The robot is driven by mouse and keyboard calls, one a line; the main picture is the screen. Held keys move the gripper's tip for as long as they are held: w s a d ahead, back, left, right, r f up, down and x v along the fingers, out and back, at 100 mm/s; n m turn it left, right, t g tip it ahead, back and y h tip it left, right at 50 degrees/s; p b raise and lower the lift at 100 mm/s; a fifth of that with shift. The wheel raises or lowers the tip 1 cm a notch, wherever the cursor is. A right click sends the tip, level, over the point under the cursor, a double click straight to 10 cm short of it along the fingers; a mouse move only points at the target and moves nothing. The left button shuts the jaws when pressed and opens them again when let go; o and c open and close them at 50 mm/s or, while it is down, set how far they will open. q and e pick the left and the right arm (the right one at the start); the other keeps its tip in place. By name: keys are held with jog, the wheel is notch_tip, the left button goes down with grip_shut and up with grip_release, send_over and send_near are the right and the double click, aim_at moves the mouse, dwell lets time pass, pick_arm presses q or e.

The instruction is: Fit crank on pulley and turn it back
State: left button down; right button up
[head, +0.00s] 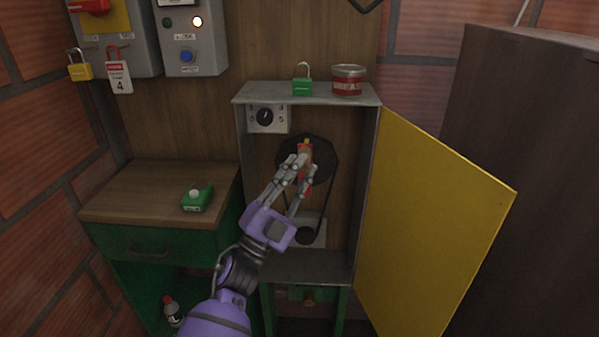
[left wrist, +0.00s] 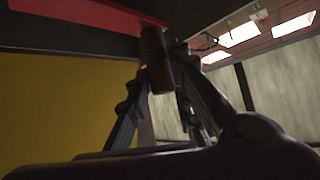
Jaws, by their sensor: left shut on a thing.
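The large black pulley (head: 323,172) is in the upper part of the open cabinet, with a belt running down to a smaller pulley (head: 305,236). My left gripper (head: 306,165) is in front of the large pulley, shut on the crank. The crank (head: 306,187) shows as red and orange bits around my fingers. In the left wrist view, the brown crank handle (left wrist: 157,60) is between my fingers, and a red bar (left wrist: 85,14) runs across the top left. My fingers hide where crank and pulley meet, so I cannot tell if it is seated. My right gripper is not in view.
The yellow cabinet door (head: 435,225) stands open on the right. A green padlock (head: 302,80) and a red tin (head: 348,80) stand on the cabinet top (head: 245,93). A dial (head: 266,117) is inside, upper left. A wooden-topped bench (head: 140,190) with a green button box (head: 197,198) is on the left.

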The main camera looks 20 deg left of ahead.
pick_arm(q)
jog(key=shift+w+a, duration=0.15)
jog(key=shift+w, duration=0.45)
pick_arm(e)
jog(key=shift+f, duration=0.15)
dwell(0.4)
pick_arm(q)
jog(key=shift+s+a+n+t+y+b, duration=0.15)
jog(key=shift+a+n+t+y+b, duration=0.3)
jog(key=shift+n+y+b, duration=0.25)
jog(key=shift+s+a+n+t+y+b, duration=0.1)
jog(key=shift+a+n+t+y+b, duration=0.2)
jog(key=shift+n+t+y+b, duration=0.35)
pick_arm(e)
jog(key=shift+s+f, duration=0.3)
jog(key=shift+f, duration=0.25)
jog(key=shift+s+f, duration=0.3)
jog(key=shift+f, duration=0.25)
pick_arm(q)
jog(key=shift+f+n, duration=0.1)
jog(key=shift+n, duration=0.15)
